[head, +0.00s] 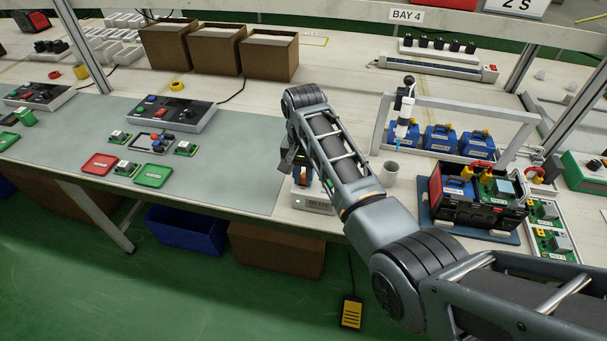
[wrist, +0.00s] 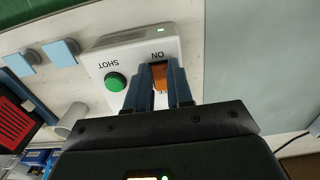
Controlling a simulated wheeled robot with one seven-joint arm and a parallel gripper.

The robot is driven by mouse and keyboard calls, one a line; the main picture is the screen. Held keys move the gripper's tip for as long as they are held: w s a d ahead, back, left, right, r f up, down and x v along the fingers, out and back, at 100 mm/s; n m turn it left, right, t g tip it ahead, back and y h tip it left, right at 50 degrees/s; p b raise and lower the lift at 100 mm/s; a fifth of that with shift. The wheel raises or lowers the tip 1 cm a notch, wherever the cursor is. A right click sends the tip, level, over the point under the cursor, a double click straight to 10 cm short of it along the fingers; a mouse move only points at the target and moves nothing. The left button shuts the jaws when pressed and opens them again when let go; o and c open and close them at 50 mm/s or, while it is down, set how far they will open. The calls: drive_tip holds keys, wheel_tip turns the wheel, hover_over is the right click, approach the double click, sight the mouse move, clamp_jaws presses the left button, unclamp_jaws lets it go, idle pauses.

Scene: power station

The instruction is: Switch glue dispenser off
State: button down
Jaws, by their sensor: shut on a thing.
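The glue dispenser (head: 316,203) is a pale box on the bench edge, partly hidden under my arm in the head view. In the wrist view its white top (wrist: 120,62) shows upside down, with a green button marked SHOT (wrist: 115,82) and an orange switch (wrist: 159,75) marked ON. A small green light is lit on its edge. My gripper (wrist: 159,92) has its two blue fingers on either side of the orange switch, shut on it. In the head view my gripper (head: 303,173) is over the dispenser, mostly hidden by the wrist.
A grey cup (head: 390,173) stands just right of the dispenser. Farther right are a syringe on a stand (head: 404,112), blue blocks (head: 440,137) and a black crate (head: 475,202). A grey mat (head: 235,150) with bare space lies to the left. A yellow foot pedal (head: 351,312) is on the floor.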

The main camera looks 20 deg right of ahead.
drive_tip(key=shift+w+d+r+g, duration=0.1)
drive_tip(key=shift+w+g, duration=0.05)
drive_tip(key=shift+g, duration=0.15)
drive_tip(key=shift+w+d+g+y+b, duration=0.1)
drive_tip(key=shift+w+g+y+b, duration=0.1)
drive_tip(key=shift+g+y+b, duration=0.5)
drive_tip(key=shift+g+y, duration=0.3)
drive_tip(key=shift+g, duration=0.1)
drive_tip(key=c, duration=1)
unclamp_jaws()
drive_tip(key=v, duration=0.7)
drive_tip(key=shift+r+b, duration=0.4)
drive_tip(key=shift+d, duration=0.1)
